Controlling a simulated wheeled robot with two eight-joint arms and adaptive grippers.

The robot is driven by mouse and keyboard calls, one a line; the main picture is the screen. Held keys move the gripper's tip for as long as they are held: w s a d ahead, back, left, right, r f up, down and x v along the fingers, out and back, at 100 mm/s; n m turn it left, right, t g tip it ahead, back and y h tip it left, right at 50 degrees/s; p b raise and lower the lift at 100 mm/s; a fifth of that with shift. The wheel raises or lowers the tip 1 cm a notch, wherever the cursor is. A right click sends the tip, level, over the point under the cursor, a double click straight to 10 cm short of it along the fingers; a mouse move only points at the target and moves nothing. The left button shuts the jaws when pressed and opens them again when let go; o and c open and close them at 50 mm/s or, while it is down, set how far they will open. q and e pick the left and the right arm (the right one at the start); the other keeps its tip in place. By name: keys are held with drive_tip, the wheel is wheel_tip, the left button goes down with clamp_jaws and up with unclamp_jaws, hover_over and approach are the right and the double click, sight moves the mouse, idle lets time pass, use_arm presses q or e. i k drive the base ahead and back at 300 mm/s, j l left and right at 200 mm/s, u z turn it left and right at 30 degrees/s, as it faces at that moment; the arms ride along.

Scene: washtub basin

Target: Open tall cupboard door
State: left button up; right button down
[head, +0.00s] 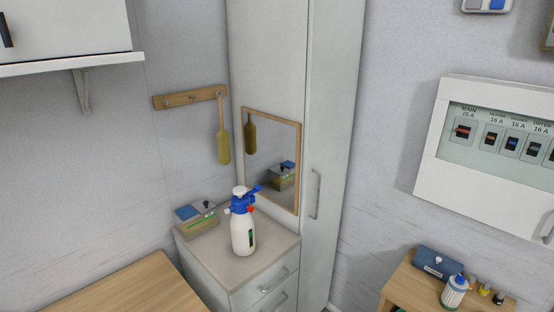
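The tall cupboard (331,120) is a narrow pale grey unit in the corner, running from the top of the head view to the floor. Its door looks shut. The door handle (316,194) is a vertical grey bar low on the front face. A wood-framed mirror (271,158) is on the cupboard's left side face. Neither of my grippers shows in the head view.
A drawer unit (252,267) with a white spray bottle (243,228) stands left of the cupboard. A small wooden table (405,290) is at lower right, below a breaker box (490,190). A wooden top (120,290) fills the lower left.

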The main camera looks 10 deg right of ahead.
sight(335, 27)
drive_tip(key=i+l+z, duration=0.25)
drive_tip(key=i+z, duration=0.2)
drive_tip(key=i, duration=0.15)
drive_tip(key=z, duration=1.2)
